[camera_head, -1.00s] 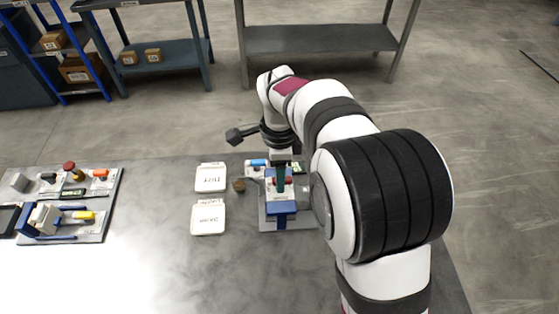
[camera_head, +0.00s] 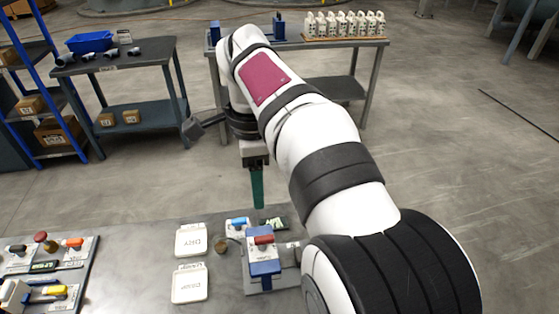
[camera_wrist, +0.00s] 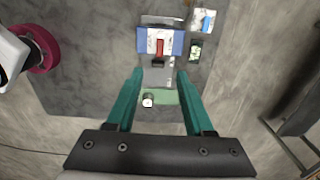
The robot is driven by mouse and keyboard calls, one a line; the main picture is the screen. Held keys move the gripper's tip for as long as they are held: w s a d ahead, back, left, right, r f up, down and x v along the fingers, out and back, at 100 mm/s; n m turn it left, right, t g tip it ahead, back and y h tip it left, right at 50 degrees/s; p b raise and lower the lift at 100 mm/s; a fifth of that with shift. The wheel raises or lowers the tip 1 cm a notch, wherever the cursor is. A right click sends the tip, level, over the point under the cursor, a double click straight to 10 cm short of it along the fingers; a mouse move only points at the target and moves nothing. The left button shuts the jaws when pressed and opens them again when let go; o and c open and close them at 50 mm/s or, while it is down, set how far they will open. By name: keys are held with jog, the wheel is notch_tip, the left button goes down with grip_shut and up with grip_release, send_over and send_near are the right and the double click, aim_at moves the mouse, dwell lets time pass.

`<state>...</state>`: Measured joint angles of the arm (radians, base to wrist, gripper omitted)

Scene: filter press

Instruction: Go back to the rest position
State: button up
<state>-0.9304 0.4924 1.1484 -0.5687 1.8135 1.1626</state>
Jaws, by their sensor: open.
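My gripper (camera_head: 257,187) points down, raised above the far edge of the work table (camera_head: 130,250). In the wrist view my gripper (camera_wrist: 160,80) shows two green fingers spread apart with nothing between them. Below it is the press station, with a blue block (camera_head: 264,264) that has a red handle (camera_head: 264,240) on top. In the wrist view the blue block (camera_wrist: 176,42) and red handle (camera_wrist: 160,46) lie beyond the fingertips. The gripper is clear of the station.
Two white trays, one marked DRY (camera_head: 190,240) and one below it (camera_head: 189,284), lie left of the station. A small brown round piece (camera_head: 221,246) sits beside them. A second station (camera_head: 45,265) is at far left. Shelves (camera_head: 120,85) stand behind open floor.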

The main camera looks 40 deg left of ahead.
jog(key=s+d+n, duration=0.2)
jog(key=d, duration=2.1)
jog(key=s+d+f+n+y, duration=0.1)
jog(key=s+d+f, duration=0.6)
jog(key=s, duration=0.5)
jog(key=d, duration=0.2)
jog(key=shift+d+f+n+y, duration=0.3)
jog(key=shift+d+f+y, duration=0.05)
jog(key=shift+y, duration=0.05)
